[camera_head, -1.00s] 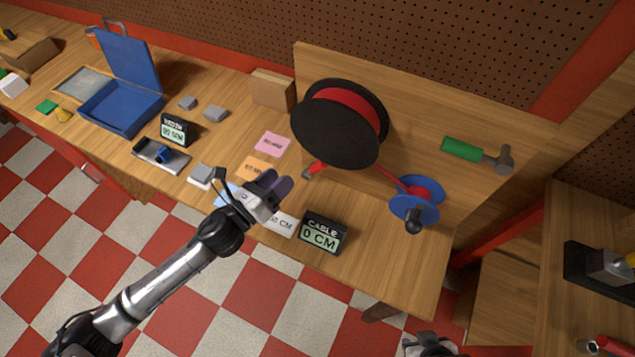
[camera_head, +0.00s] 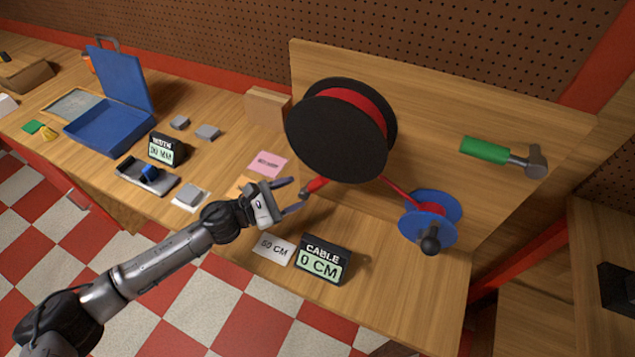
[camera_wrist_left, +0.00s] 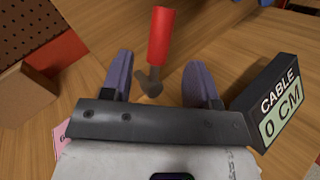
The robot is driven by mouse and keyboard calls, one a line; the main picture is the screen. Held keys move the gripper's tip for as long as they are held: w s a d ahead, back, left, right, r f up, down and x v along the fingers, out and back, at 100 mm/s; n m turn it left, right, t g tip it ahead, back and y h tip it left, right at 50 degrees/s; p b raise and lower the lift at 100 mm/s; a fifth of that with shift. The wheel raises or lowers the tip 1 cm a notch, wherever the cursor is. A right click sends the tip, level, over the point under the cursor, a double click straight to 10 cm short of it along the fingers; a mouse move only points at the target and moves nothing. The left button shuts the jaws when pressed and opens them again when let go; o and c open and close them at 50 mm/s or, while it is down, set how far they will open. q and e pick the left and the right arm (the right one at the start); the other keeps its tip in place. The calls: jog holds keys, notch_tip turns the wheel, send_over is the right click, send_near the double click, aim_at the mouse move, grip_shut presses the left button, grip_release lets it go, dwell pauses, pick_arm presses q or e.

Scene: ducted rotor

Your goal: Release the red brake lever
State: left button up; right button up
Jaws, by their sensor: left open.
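The red brake lever (camera_head: 315,185) juts out below the large black-sided reel (camera_head: 338,130) wound with red cable. In the left wrist view the lever (camera_wrist_left: 160,38) has a red grip and a dark metal end (camera_wrist_left: 150,82). My left gripper (camera_head: 296,194) is open and empty, just left of the lever. In the left wrist view its two purple fingers (camera_wrist_left: 160,85) stand apart, with the lever's dark end showing between them. I cannot tell whether they touch it. My right gripper is not in view.
A cable display (camera_head: 323,259) reading 0 CM stands on the bench in front. A blue spool (camera_head: 430,221) with a black knob is at right. A green-handled hammer (camera_head: 503,155) is on the backboard. A wooden block (camera_head: 267,107) stands left of the reel.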

aim_at(313, 186)
pick_arm(q)
jog(key=shift+x, duration=3.5)
grip_shut()
